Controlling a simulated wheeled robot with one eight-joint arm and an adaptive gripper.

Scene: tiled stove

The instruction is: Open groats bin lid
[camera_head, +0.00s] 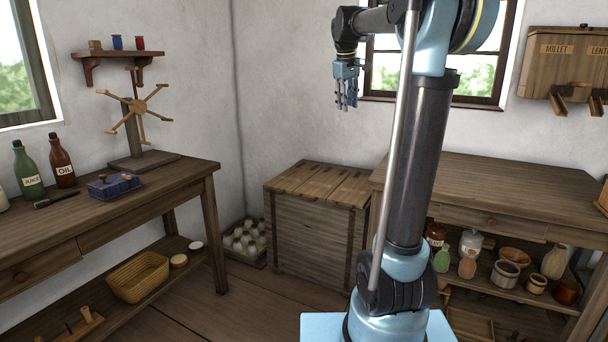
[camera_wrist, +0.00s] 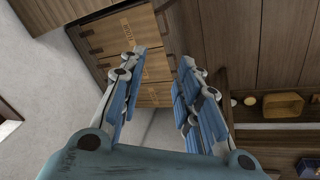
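A wooden bin chest (camera_head: 315,240) stands on the floor in the corner, between the left bench and the right table. Its top has several lids (camera_head: 318,182) side by side, all lying flat and closed. The lids also show in the wrist view (camera_wrist: 112,38), with small labels too blurred to read, so I cannot tell which one is groats.
The right table (camera_head: 480,180) adjoins the chest, with jars and bowls on its shelf. The left bench (camera_head: 120,200) holds bottles and a blue box (camera_head: 114,186). A crate of pale round items (camera_head: 244,243) sits left of the chest. The air above the lids is clear.

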